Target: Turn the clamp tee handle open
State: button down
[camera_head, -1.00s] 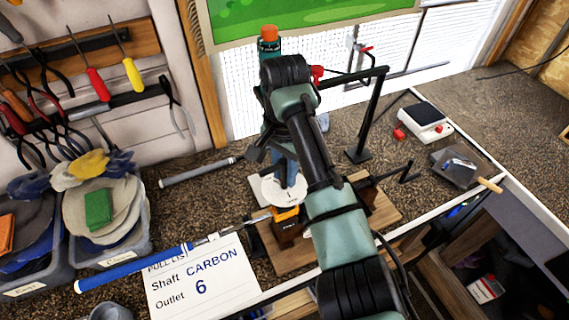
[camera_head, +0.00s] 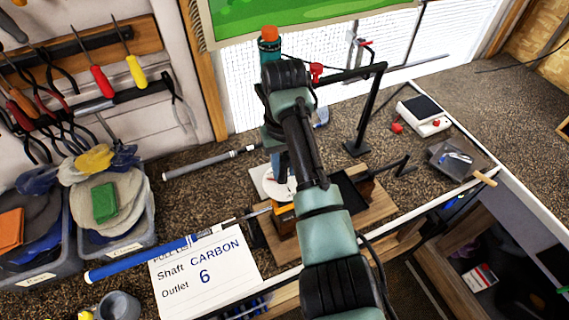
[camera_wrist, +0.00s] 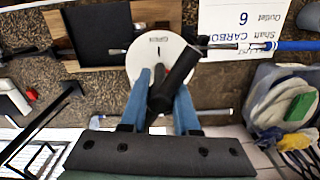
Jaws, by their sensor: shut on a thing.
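In the wrist view, the clamp tee handle (camera_wrist: 175,85) is a thick black bar, slanted between the two blue fingers of my gripper (camera_wrist: 161,80). My gripper is shut on it. A bit of red shows beside the bar.
A paper card (camera_head: 205,272) reads Shaft CARBON, Outlet 6. A black stand (camera_head: 366,115) rises right of my wrist. A grey club grip (camera_head: 200,165) lies behind left. Tubs of discs and gloves (camera_head: 105,215) stand at left; a scale (camera_head: 423,112) stands at back right.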

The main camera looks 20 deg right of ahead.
jog(key=n, duration=0.7)
jog(key=shift+r+p, duration=0.1)
jog(key=shift+p, duration=0.3)
jog(key=n, duration=0.6)
jog(key=shift+n, duration=0.4)
jog(key=n, duration=0.6)
jog(key=shift+w, duration=0.1)
jog(key=n+b, duration=0.1)
jog(key=n, duration=0.5)
jog(key=shift+n, duration=0.4)
jog(key=c, duration=0.6)
grip_release()
jog(key=shift+c, duration=0.2)
jog(key=shift+b, duration=0.3)
